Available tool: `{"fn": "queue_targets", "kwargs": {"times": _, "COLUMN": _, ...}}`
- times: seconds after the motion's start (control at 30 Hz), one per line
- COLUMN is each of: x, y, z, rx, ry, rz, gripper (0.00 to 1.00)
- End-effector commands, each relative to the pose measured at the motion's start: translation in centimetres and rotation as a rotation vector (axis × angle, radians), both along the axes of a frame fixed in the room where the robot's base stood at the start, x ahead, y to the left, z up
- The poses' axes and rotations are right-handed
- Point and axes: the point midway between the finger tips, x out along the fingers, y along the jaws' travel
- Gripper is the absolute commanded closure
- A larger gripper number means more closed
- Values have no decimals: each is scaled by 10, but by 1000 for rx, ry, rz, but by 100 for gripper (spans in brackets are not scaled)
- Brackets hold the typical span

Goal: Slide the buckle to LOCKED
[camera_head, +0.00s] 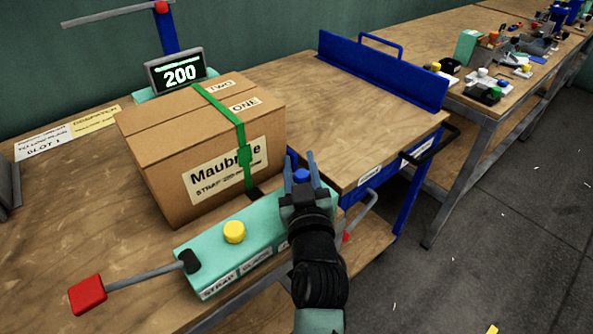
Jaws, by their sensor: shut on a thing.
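My gripper (300,164) is over the right end of a teal strapping unit (212,259). Its two fingers are closed on a blue knob (301,175), which shows between them. A green strap (218,104) runs over a cardboard box (160,180) and down its front. No LOCKED mark is readable. My gripper and wrist hide the unit's right end and part of its front labels.
The unit also bears a yellow button (234,232) and a lever with a red handle (87,294), reaching left. A display (180,74) reading 200 stands behind the box. A blue-railed cart (384,76) is at right. Bare wood (60,220) lies left of the box.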

Motion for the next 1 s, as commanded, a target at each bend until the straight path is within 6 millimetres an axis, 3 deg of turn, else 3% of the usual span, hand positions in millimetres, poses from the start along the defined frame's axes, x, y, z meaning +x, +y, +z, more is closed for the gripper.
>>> {"fn": "queue_targets", "kwargs": {"times": 0.13, "x": 1, "y": -5, "z": 1, "rx": -1, "ry": -1, "rz": -9, "gripper": 100}}
{"fn": "queue_targets", "kwargs": {"times": 0.17, "x": 1, "y": -5, "z": 1, "rx": -1, "ry": -2, "rz": -9, "gripper": 60}}
{"fn": "queue_targets", "kwargs": {"times": 0.33, "x": 0, "y": -4, "z": 2, "rx": -1, "ry": -3, "rz": -9, "gripper": 31}}
{"fn": "queue_targets", "kwargs": {"times": 0.73, "x": -6, "y": -3, "z": 1, "rx": -1, "ry": -1, "rz": -6, "gripper": 31}}
{"fn": "queue_targets", "kwargs": {"times": 1.0, "x": -51, "y": -5, "z": 0, "rx": 0, "ry": 0, "rz": -7, "gripper": 31}}
